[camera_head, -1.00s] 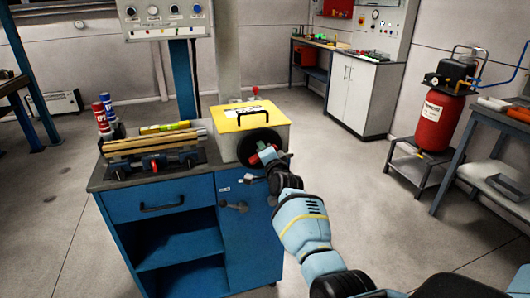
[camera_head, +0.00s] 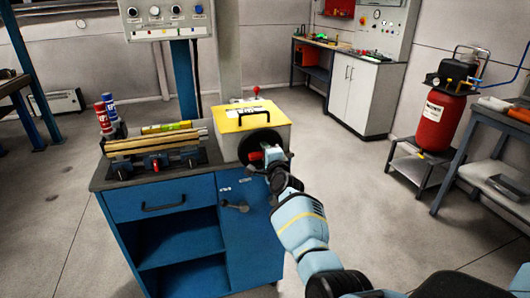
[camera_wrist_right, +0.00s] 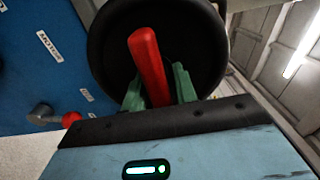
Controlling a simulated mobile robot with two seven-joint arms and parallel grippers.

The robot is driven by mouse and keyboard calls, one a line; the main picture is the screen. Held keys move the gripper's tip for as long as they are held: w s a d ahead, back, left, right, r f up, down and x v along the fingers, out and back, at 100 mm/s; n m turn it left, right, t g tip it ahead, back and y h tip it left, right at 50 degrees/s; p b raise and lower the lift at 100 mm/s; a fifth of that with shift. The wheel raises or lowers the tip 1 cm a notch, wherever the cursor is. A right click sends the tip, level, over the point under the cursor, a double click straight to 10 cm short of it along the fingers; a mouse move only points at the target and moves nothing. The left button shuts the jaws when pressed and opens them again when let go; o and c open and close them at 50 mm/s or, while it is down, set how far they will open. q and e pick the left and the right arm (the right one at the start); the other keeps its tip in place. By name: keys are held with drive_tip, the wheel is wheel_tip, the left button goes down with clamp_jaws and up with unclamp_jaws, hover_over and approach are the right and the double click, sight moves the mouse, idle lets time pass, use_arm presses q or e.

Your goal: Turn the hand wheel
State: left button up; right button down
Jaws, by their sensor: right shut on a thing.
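The hand wheel (camera_head: 251,149) is a dark round disc on the front of the yellow-topped box, above the blue cabinet. In the right wrist view the wheel (camera_wrist_right: 108,50) fills the upper middle, with a red handle (camera_wrist_right: 146,58) standing out from it. My right gripper (camera_head: 274,158) is at the wheel, its arm coming from the lower right. In the wrist view its green fingers (camera_wrist_right: 158,88) sit on both sides of the red handle, shut on it. My left gripper is not in view.
The blue cabinet (camera_head: 160,200) has a drawer and open shelves. A vise with bars (camera_head: 155,150) and spray cans (camera_head: 106,112) stand on its top. A lever (camera_head: 236,207) sticks out below the wheel.

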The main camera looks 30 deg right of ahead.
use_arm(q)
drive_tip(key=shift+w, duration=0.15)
use_arm(e)
drive_tip(key=c, duration=1.4)
unclamp_jaws()
drive_tip(key=shift+c, duration=0.2)
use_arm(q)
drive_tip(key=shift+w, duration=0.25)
use_arm(e)
drive_tip(key=shift+o, duration=0.4)
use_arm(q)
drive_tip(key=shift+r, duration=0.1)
